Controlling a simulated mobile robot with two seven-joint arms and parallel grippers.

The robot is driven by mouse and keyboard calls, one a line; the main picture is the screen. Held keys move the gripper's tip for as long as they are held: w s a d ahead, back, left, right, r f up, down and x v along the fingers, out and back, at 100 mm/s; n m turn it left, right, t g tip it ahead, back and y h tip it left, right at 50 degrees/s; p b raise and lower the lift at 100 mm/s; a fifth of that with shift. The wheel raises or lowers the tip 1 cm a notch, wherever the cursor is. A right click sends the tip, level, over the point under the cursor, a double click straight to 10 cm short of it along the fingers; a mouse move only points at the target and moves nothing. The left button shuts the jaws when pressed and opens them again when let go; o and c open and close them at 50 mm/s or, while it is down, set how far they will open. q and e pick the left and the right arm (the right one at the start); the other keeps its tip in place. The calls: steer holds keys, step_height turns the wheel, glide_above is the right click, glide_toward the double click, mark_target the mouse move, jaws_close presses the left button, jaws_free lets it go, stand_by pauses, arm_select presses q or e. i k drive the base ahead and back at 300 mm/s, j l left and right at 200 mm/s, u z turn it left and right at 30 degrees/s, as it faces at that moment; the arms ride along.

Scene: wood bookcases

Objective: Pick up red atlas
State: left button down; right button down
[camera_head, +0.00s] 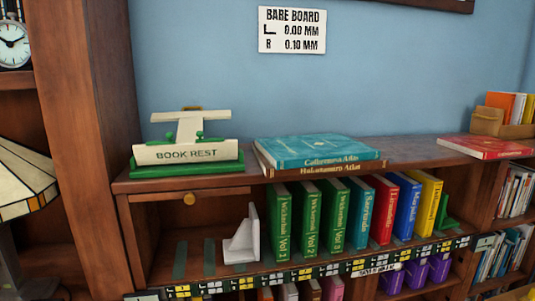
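A large red book (485,147) lies flat on the right part of the bookcase top, beside a tan box; its title is too small to read. A teal atlas (318,150) lies flat on a brown atlas (322,168) in the middle of the same top. Neither of my grippers shows in the head view, and nothing is touching the red book.
A green and white book rest (187,153) stands on the left of the top. The tan box (500,123) holds upright books. Upright books (310,218) and a white bookend (243,238) fill the shelf below. A tall wood cabinet (85,100) rises at left.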

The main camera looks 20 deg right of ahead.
mark_target(483, 147)
steer(key=z, duration=2.05)
